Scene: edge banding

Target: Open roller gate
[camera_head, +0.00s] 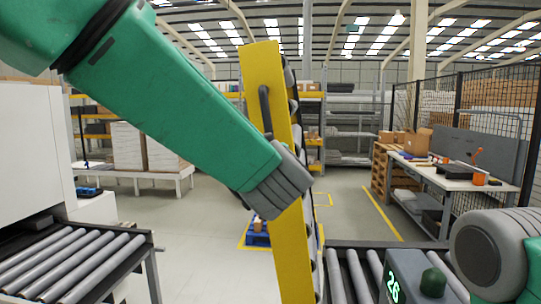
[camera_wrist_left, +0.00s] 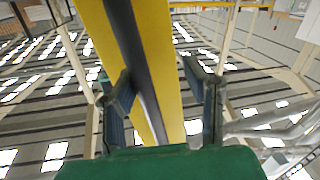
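The roller gate (camera_head: 262,75) is a tall yellow panel standing nearly upright in the middle of the head view, with grey rollers along its right side. A dark curved handle (camera_head: 265,108) is on its yellow face. My left arm crosses in front of the gate, and its fingers are hidden in the head view. In the left wrist view my left gripper (camera_wrist_left: 157,70) is open, with its two fingers apart on either side of the dark handle bar (camera_wrist_left: 133,50) and the yellow panel (camera_wrist_left: 160,30). Contact with the handle cannot be told. My right gripper is not in view.
A roller conveyor (camera_head: 70,262) stands at lower left, and more conveyor rollers (camera_head: 352,276) lie right of the gate. A workbench (camera_head: 445,178) with boxes and tools is at right by a mesh fence (camera_head: 485,105). Shelves (camera_head: 350,110) stand far back. Open floor lies behind the gate.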

